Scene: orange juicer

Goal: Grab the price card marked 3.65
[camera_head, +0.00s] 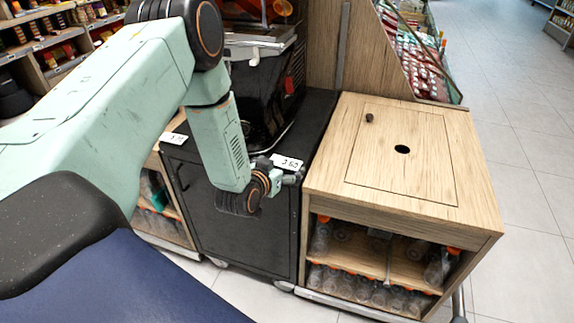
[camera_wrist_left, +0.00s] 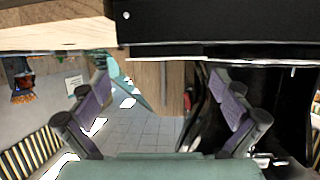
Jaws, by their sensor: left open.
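The price card that seems to read 3.65 (camera_head: 287,163) is a small white card at the top front edge of the black cabinet (camera_head: 240,225), near its right corner. My left gripper (camera_head: 288,180) is just below and in front of the card, partly hidden by its own wrist. In the left wrist view my left gripper (camera_wrist_left: 163,112) has its two purple-grey fingers wide apart with nothing between them. The card cannot be made out clearly there. My right gripper is not in view.
A second white card (camera_head: 173,138) sits at the cabinet's left front edge. The juicer (camera_head: 262,95) stands on the cabinet. A wooden counter (camera_head: 330,170) with bottles on shelves below adjoins at right. Tiled floor (camera_head: 510,185) is open further right.

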